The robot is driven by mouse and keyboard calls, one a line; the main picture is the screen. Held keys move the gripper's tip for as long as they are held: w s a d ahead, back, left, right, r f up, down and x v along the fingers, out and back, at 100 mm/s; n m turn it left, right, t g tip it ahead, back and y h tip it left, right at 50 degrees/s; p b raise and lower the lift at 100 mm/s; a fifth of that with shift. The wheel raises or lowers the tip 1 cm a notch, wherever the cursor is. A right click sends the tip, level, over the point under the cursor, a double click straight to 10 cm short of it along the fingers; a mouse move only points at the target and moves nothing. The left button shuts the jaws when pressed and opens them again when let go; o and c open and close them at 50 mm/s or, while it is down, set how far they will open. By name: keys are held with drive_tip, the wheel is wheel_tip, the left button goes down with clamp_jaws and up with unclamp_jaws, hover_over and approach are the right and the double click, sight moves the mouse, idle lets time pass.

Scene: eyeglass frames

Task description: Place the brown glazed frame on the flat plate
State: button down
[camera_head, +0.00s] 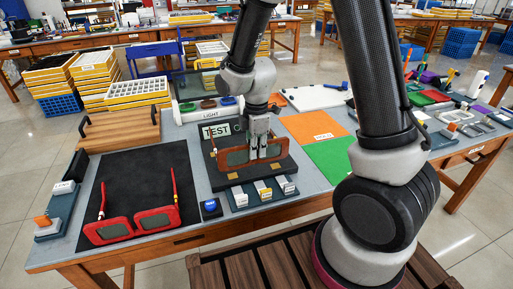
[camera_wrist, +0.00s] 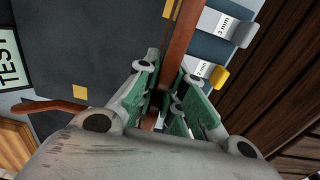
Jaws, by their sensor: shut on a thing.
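My gripper (camera_head: 263,151) is shut on the brown glazed frame (camera_head: 236,157), with its fingers pointing down around the front's right part. In the wrist view the brown frame (camera_wrist: 181,40) runs between the green finger pads of my gripper (camera_wrist: 168,98). The frame stands roughly upright, over the dark flat plate (camera_head: 285,175) by the TEST sign. I cannot tell whether it touches the plate. The plate also fills much of the wrist view (camera_wrist: 75,45). A brown temple (camera_wrist: 50,106) sticks out left there. My fingers hide part of the frame's front.
A red frame (camera_head: 131,225) lies on a black mat (camera_head: 150,165) at left. White and yellow tabbed blocks (camera_head: 263,191) and a blue button (camera_head: 210,207) sit in front of the plate. Orange (camera_head: 316,127) and green (camera_head: 333,157) sheets lie right.

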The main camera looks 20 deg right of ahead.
drive_tip(key=shift+f, duration=1.45)
drive_tip(key=c, duration=1.4)
unclamp_jaws()
drive_tip(key=shift+c, duration=0.2)
wheel_tip(320, 180, up, 12)
drive_tip(key=shift+r, duration=0.1)
drive_tip(key=shift+s+d+m, duration=0.1)
drive_tip(key=shift+s+m, duration=0.15)
drive_tip(key=shift+m, duration=0.65)
drive_tip(key=s+d+r+m+t, duration=0.4)
drive_tip(key=s+d+r+m, duration=1)
drive_tip(key=s+m, duration=0.2)
drive_tip(key=shift+s+d+r, duration=0.35)
drive_tip(key=shift+s+r, duration=0.05)
drive_tip(key=shift+s, duration=0.85)
